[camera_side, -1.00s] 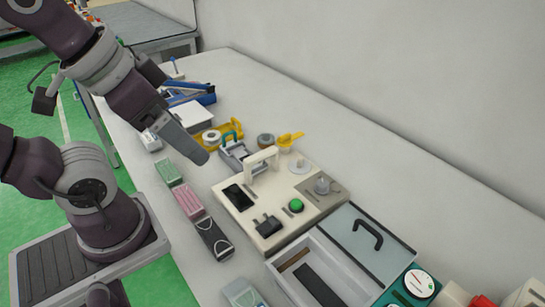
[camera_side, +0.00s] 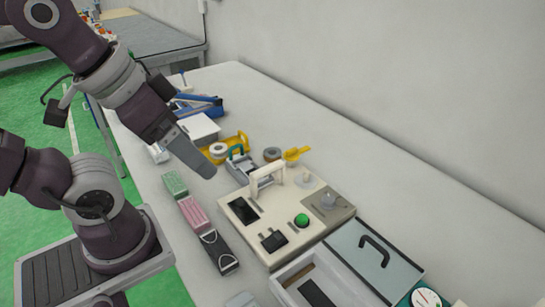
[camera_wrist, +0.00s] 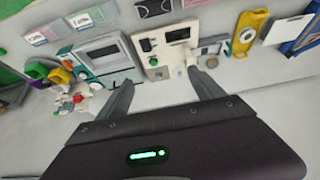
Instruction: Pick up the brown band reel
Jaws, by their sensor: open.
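A small grey-brown ring-shaped reel (camera_side: 272,154), which looks like the brown band reel, lies on the white table in the side view. It sits between a small grey dispenser (camera_side: 242,168) and a yellow scoop-like piece (camera_side: 297,154). My gripper (camera_side: 209,172) is above the table, in front of and to the left of the reel, apart from it. In the wrist view my gripper (camera_wrist: 162,76) has its two fingers spread with nothing held between them. I cannot make out the reel for certain in the wrist view.
A cream fixture (camera_side: 285,238) with a handle and green button stands right of the gripper. A yellow tape holder (camera_side: 236,143) is left of the reel. Green, pink and black mask packs (camera_side: 194,214) line the front edge. A lidded box (camera_side: 335,270) is at lower right.

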